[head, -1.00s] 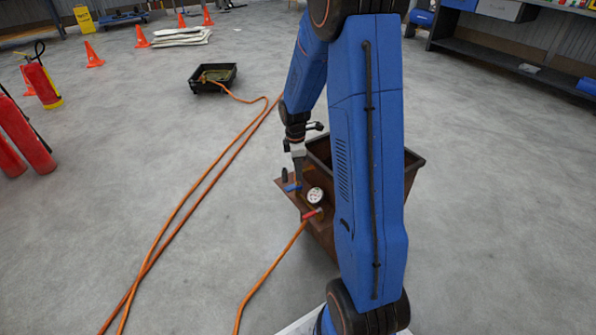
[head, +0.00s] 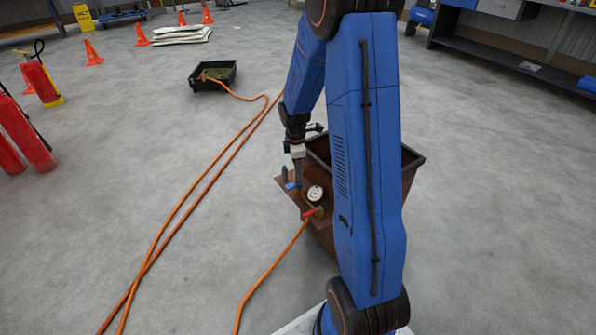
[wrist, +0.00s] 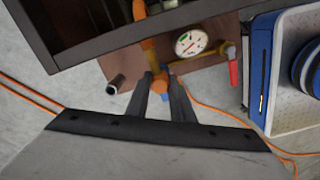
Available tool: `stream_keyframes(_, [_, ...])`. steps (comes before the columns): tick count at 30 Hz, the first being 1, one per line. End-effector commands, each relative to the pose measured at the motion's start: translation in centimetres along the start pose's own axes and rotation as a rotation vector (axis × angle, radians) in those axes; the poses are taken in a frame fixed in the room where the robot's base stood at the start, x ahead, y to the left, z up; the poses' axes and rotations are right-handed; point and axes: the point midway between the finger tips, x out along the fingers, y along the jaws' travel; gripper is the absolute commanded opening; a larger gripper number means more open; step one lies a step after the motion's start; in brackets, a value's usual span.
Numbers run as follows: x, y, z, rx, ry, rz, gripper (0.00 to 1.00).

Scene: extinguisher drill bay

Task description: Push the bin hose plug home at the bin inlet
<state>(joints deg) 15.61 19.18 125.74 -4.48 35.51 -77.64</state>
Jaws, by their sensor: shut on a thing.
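My gripper (wrist: 163,77) is shut on a small orange-and-blue piece (wrist: 162,88) beside the brown bin (wrist: 90,54). In the head view it points down at the bin's left side (head: 297,186). I cannot tell whether this piece is the hose plug. An orange hose (head: 272,269) rises from the floor to the fittings, near a red handle (head: 313,212). The joint at the inlet is partly hidden by the fingers, so its seating is unclear.
A white-faced gauge (head: 315,193) stands close to my gripper. A dark, short tube (wrist: 117,84) sticks up on its other side. Long hoses (head: 205,182) cross the floor to a black tray (head: 212,78). Red extinguishers (head: 38,82) stand far left. Open floor lies between.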

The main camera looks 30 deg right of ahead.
Motion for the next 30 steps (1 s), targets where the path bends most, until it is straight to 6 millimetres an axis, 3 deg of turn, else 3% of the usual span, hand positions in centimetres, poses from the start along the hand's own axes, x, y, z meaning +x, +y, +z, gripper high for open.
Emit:
stream_keyframes(7, [0.1, -0.1, 0.0, 0.000, 0.000, -0.002, 0.00])
stream_keyframes(8, [0.1, -0.1, 0.0, 0.000, 0.000, -0.002, 0.23])
stream_keyframes(10, [0.1, -0.1, 0.0, 0.000, 0.000, -0.002, 0.40])
stream_keyframes(11, [0.1, -0.1, 0.0, 0.000, 0.000, -0.002, 0.43])
stream_keyframes(22, [-0.3, 0.0, 0.0, 0.000, 0.000, 0.000, 0.43])
stream_keyframes(30, [-4.5, 0.1, 0.0, -0.001, 0.000, 0.003, 0.43])
